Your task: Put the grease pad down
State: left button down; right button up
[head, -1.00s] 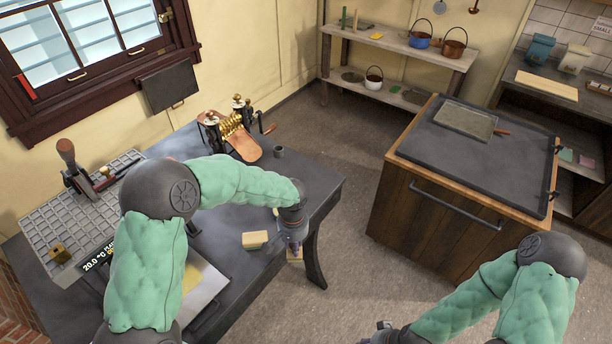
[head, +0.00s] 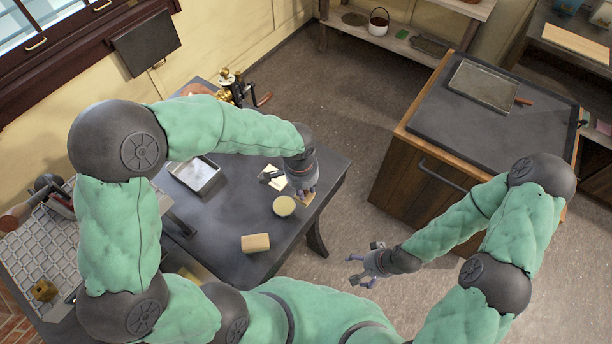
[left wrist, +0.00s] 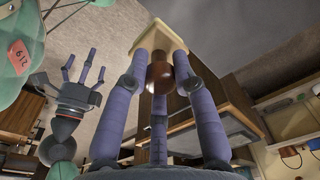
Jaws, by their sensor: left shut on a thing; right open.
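The grease pad shows in the left wrist view as a cream slab (left wrist: 165,36) with a brown knob (left wrist: 160,72). My left gripper (left wrist: 160,65) is shut on the knob, its fingers around it. In the head view the left gripper (head: 303,191) is by the right part of the dark table (head: 225,225), with only a small tan part of the pad (head: 308,200) showing beneath it. I cannot tell whether the pad touches the table. My right gripper (head: 366,268) is open and empty, right of the table over the floor.
A round tin (head: 284,206) stands close to the left gripper. A tan block (head: 255,243) lies nearer the front edge, and a metal tray (head: 194,176) lies further left. A wooden cabinet (head: 415,185) stands to the right across open floor.

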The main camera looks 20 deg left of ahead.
pick_arm(q)
jog(key=w+a+f, duration=0.1)
jog(key=w+f, duration=0.2)
jog(key=w, duration=0.1)
jog(key=w+a+f+b, duration=0.1)
jog(key=w+f, duration=0.2)
jog(key=w, duration=0.1)
jog(key=w+f, duration=0.3)
jog(key=w, duration=0.1)
jog(key=shift+a+f+b, duration=0.2)
jog(key=shift+a+b, duration=0.15)
jog(key=shift+a, duration=0.05)
jog(key=shift+f, duration=1.45)
jog(key=shift+f+b, duration=0.15)
jog(key=shift+b, duration=0.25)
jog(key=c, duration=1)
grip_release()
